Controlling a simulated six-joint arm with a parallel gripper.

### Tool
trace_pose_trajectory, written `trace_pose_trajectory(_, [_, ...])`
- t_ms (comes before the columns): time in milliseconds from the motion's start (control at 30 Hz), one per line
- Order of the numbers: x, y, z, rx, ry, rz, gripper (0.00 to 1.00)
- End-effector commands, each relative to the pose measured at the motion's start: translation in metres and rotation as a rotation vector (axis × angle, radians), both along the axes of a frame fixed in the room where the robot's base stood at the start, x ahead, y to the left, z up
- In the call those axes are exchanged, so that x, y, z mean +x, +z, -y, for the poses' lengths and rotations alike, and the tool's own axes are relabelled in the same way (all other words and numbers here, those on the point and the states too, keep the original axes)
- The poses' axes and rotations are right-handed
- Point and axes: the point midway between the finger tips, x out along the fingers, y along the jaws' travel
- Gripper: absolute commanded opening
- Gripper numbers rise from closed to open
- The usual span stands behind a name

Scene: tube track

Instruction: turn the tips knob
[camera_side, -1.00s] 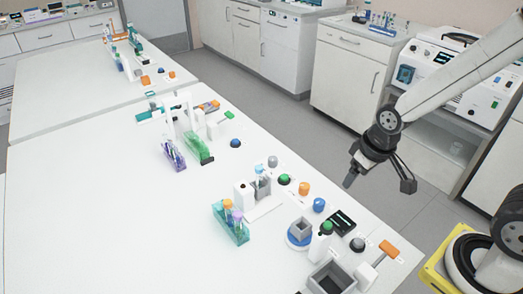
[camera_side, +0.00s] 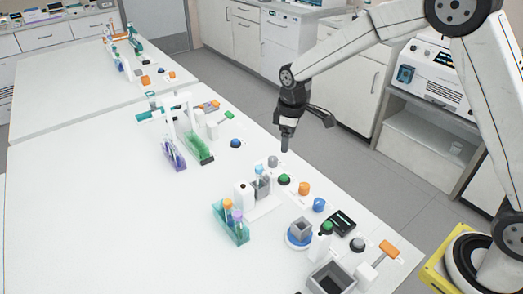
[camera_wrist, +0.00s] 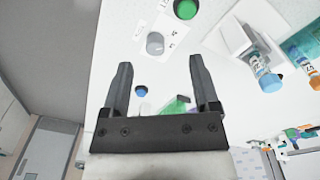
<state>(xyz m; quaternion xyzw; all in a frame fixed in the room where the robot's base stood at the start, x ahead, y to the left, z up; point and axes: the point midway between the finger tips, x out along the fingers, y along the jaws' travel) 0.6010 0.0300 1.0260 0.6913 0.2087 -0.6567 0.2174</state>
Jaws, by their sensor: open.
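My gripper (camera_side: 308,134) is open and empty, above the far right edge of the white table. Its two fingers also show in the wrist view (camera_wrist: 160,62). A grey knob (camera_side: 272,161) stands on the table just below and left of the fingers. In the wrist view this grey knob (camera_wrist: 155,44) lies between and beyond the fingertips, next to a white label too small to read. A row of a green knob (camera_side: 284,180), an orange knob (camera_side: 304,188) and a blue knob (camera_side: 319,205) runs toward the front. I cannot tell which one is labelled tips.
A white holder with a blue-capped tube (camera_side: 261,170) stands left of the green knob. A teal tube rack (camera_side: 230,224) stands nearer. A separate blue button (camera_side: 235,143) and green and purple racks (camera_side: 173,155) are farther back. The table's left part is clear.

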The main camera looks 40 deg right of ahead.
Motion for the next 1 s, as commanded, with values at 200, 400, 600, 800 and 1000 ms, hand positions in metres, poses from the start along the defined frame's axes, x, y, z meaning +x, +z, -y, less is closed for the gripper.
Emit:
trace_pose_trajectory(200, [0.032,-0.011,-0.009,-0.006,0.120,-0.035,0.78])
trace_pose_trajectory(400, [0.043,-0.015,-0.012,-0.008,0.170,-0.049,0.78])
trace_pose_trajectory(600, [0.044,-0.016,-0.012,-0.007,0.175,-0.051,0.78])
trace_pose_trajectory(800, [0.044,-0.023,-0.012,-0.008,0.174,-0.052,0.78])
trace_pose_trajectory(1000, [0.043,-0.042,-0.012,-0.008,0.173,-0.052,0.78])
